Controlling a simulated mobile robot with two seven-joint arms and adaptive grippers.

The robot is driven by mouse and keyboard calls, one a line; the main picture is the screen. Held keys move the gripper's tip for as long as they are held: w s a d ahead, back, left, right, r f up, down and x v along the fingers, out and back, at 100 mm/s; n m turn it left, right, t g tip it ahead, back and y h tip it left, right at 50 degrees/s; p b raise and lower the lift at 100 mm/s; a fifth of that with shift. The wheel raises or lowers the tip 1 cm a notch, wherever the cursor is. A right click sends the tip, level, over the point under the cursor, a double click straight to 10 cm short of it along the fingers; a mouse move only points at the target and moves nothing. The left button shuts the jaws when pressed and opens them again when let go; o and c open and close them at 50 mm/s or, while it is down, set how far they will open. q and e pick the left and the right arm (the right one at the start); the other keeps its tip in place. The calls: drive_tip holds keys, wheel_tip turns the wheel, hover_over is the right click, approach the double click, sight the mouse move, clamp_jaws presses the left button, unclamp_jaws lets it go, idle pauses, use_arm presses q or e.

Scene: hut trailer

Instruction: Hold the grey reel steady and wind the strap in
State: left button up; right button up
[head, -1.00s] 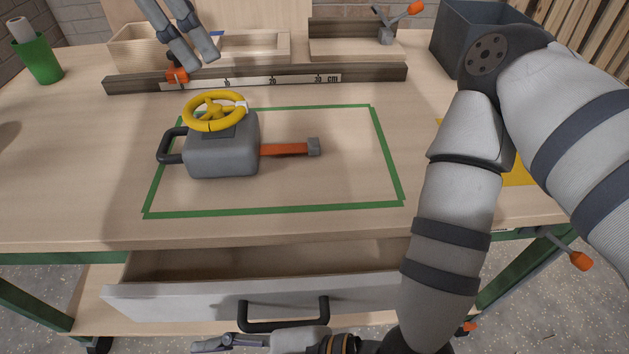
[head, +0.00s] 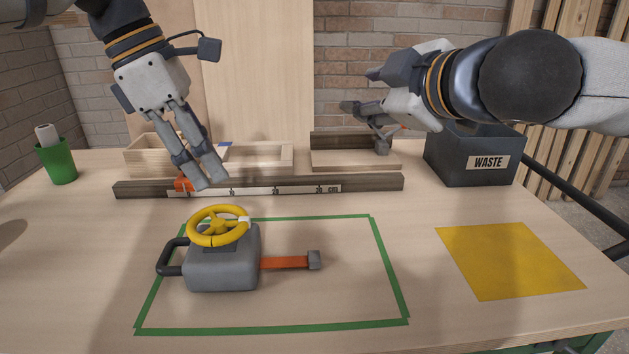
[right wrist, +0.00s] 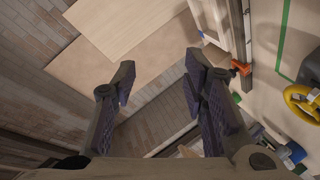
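The grey reel (head: 222,272) sits on the table inside a green taped outline. It has a yellow handwheel (head: 218,226) with a white mark on its rim, and a black handle (head: 170,257) on its left. Part of the wheel (right wrist: 300,98) and reel (right wrist: 312,68) shows in the right wrist view. My left gripper (head: 207,181) looks open and empty, pointing down beyond the reel near the ruler rail. My right gripper (head: 358,93) is open and empty, raised over the back of the table.
A ruler rail (head: 370,183) with an orange clamp (head: 184,184) runs behind the outline. Wooden trays (head: 265,155) stand behind it. A waste bin (head: 470,158) is at back right, a green cup (head: 58,163) at left, a yellow mat (head: 510,260) at right. Table around the reel is clear.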

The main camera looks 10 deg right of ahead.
drive_tip(key=w+a+r+n+g+y, duration=0.1)
drive_tip(key=w+a+n+y, duration=0.1)
drive_tip(key=a+n+y, duration=0.3)
drive_tip(key=w+a+n+g+y, duration=0.1)
drive_tip(key=w+a+n+y, duration=0.2)
drive_tip(key=a, duration=0.5)
drive_tip(key=s+a+f+n+g+y, duration=0.1)
drive_tip(key=s+a+f+n+g, duration=0.1)
drive_tip(key=a+f+n+g, duration=0.4)
drive_tip(key=s+d+f+n+g+h, duration=0.2)
drive_tip(key=d+f+n+g+h, duration=0.2)
drive_tip(key=f, duration=0.4)
drive_tip(key=s+d+f+n+g+h, duration=0.1)
drive_tip(key=s+d+n+g+h, duration=0.15)
drive_tip(key=d+h, duration=0.5)
drive_tip(key=shift+n, duration=0.55)
drive_tip(key=f, duration=0.7)
drive_tip(key=a+f, duration=0.1)
drive_tip(key=f, duration=0.2)
drive_tip(key=shift+s+f, duration=0.1)
drive_tip(key=shift+f, duration=0.05)
